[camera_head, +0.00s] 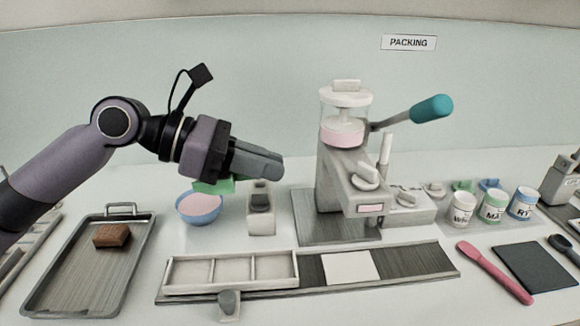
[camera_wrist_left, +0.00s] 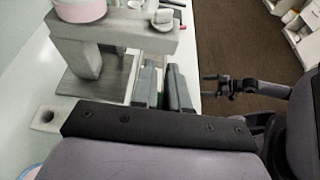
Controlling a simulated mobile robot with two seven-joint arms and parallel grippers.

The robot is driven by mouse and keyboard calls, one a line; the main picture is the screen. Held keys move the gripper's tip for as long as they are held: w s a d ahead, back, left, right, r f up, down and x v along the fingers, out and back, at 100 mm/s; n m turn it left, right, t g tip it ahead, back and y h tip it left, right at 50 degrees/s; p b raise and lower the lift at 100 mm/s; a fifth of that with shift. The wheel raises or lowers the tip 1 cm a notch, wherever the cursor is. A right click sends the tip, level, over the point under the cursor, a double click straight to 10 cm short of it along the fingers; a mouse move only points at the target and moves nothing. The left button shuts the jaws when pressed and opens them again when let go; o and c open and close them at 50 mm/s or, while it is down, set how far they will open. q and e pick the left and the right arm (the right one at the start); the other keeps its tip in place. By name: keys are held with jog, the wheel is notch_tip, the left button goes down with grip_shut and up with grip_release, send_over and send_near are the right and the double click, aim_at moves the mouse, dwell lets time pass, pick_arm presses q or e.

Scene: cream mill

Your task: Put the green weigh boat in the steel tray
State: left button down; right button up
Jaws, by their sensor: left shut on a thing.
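The green weigh boat (camera_head: 213,187) shows as a flat green patch directly under my left gripper (camera_head: 270,165) in the head view, mostly hidden by it. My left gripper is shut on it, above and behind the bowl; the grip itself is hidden. In the left wrist view the left fingers (camera_wrist_left: 165,88) show, with no green visible. The steel tray (camera_head: 65,290) lies at the left, with a wire handle at its back and a brown block (camera_head: 111,236) in it. My right gripper (camera_wrist_left: 210,85) shows in the left wrist view, apparently open and empty.
A blue bowl of pink stuff (camera_head: 199,208) and a small white stand (camera_head: 260,213) are below the left gripper. A mill with a teal lever (camera_head: 340,185) stands right of them. A divided rack (camera_head: 230,287) lies in front. Jars (camera_head: 492,205) stand right.

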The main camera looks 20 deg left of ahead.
pick_arm(q)
jog(key=shift+n+t+y, duration=0.5)
jog(key=shift+n+t, duration=0.4)
jog(key=f, duration=0.5)
jog(key=s+a+f, duration=0.1)
jog(key=f, duration=0.4)
jog(key=s+a+f, duration=0.1)
jog(key=f, duration=0.4)
jog(key=shift+s+a+f, duration=0.2)
jog(key=shift+f, duration=0.05)
jog(key=shift+s+a+f, duration=0.1)
jog(key=shift+a+f, duration=0.15)
jog(key=shift+f, duration=0.15)
jog(key=shift+a+r, duration=0.1)
jog(key=shift+r, duration=0.05)
